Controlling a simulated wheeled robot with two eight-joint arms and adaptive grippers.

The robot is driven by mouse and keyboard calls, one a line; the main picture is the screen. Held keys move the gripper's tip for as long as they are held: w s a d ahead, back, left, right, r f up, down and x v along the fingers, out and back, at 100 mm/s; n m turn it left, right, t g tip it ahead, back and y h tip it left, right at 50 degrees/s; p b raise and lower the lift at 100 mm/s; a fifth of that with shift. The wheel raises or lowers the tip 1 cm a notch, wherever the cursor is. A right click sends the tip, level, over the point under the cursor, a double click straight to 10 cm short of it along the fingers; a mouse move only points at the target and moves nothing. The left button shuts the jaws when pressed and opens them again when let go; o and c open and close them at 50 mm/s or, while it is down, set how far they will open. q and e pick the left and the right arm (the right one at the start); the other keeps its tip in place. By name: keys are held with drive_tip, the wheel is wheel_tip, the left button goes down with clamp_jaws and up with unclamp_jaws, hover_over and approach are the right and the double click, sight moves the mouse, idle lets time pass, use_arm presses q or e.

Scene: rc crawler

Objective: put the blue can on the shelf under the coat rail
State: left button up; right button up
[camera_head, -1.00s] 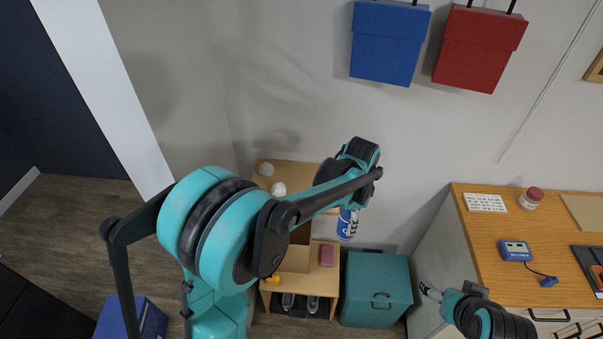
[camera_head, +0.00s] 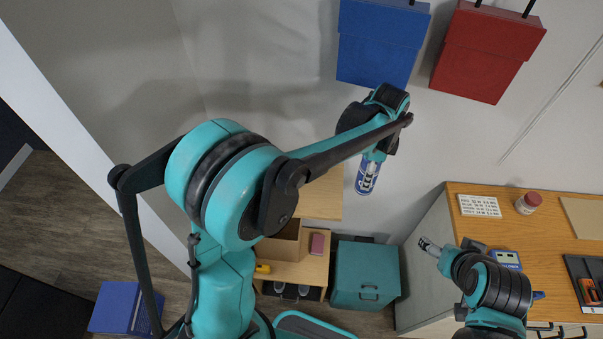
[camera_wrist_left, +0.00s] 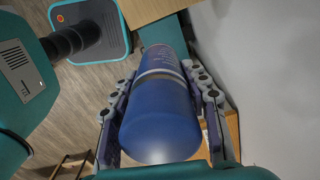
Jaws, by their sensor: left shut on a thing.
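The blue can (camera_head: 367,176) is off the floor, against the pale wall in the head view. It fills the middle of the left wrist view (camera_wrist_left: 158,112), with a finger on each side. My left gripper (camera_head: 374,156) is shut on it; its fingers are small in the head view. A wooden shelf (camera_head: 325,200) is below and left of the can, partly hidden by my left arm. I cannot make out the coat rail. My right gripper (camera_head: 428,246) is at the lower right, too small to show its jaw gap.
A blue box (camera_head: 380,45) and a red box (camera_head: 485,50) hang on the wall above. Below the shelf, a low wooden unit holds a pink block (camera_head: 317,243). A teal chest (camera_head: 366,276) stands beside it. A wooden-topped counter (camera_head: 455,210) is at right.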

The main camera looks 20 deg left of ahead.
use_arm(q)
drive_tip(key=a+f, duration=0.3)
drive_tip(key=a+f+b, duration=0.1)
drive_tip(key=a+f, duration=0.6)
drive_tip(key=a, duration=0.1)
drive_tip(key=shift+s+a+f+b, duration=0.2)
drive_tip(key=shift+s+f+b, duration=0.15)
drive_tip(key=shift+f+b, duration=0.05)
drive_tip(key=shift+s, duration=0.1)
drive_tip(key=shift+f, duration=0.1)
drive_tip(key=o, duration=1.3)
